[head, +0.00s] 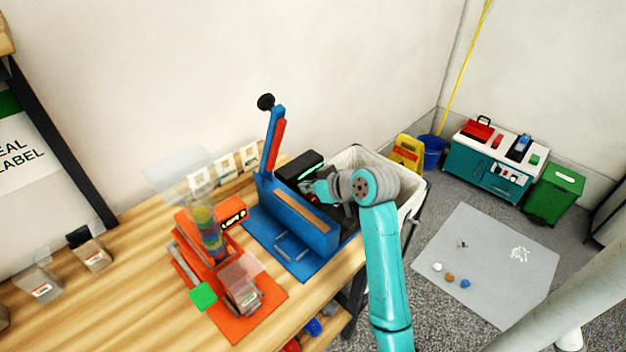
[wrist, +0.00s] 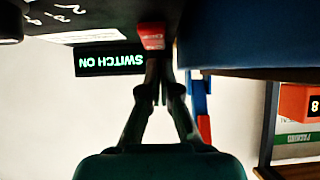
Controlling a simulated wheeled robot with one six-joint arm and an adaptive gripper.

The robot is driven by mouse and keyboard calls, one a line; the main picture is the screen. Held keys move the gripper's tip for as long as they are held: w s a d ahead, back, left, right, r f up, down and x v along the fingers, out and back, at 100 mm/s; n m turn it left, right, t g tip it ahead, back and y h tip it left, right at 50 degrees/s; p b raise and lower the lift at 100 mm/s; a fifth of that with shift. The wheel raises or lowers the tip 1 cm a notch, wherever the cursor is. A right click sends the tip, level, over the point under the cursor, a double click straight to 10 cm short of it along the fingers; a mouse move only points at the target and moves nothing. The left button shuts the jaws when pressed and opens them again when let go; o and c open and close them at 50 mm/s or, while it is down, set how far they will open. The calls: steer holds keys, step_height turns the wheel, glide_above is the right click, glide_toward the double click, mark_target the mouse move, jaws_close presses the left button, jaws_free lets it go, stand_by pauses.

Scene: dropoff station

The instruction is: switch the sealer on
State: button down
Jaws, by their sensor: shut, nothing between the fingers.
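The sealer (head: 300,218) is a blue machine on a blue mat, with a raised lever ending in a black knob. A black box (head: 298,166) with a green-lit strip stands behind it. In the wrist view a dark sign (wrist: 110,60) reads "SWITCH ON" upside down in green. A red rocker-like switch (wrist: 151,35) is beside it. My gripper (wrist: 165,62) is shut and empty, its fingertips just at the red switch; I cannot tell whether they touch. In the head view my gripper (head: 318,188) is over the sealer's back right, its fingertips largely hidden.
An orange machine (head: 195,225) with a tube of coloured pieces stands left of the sealer on an orange mat. A lined white bin (head: 408,205) is at the table's right end. Small containers (head: 92,252) stand at the left. The wooden table (head: 130,300) is bare at front left.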

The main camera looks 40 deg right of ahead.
steer(key=shift+w+f, duration=0.1)
steer(key=shift+f, duration=0.35)
steer(key=shift+w+f, duration=0.2)
steer(key=shift+f, duration=0.1)
steer(key=shift+s, duration=0.1)
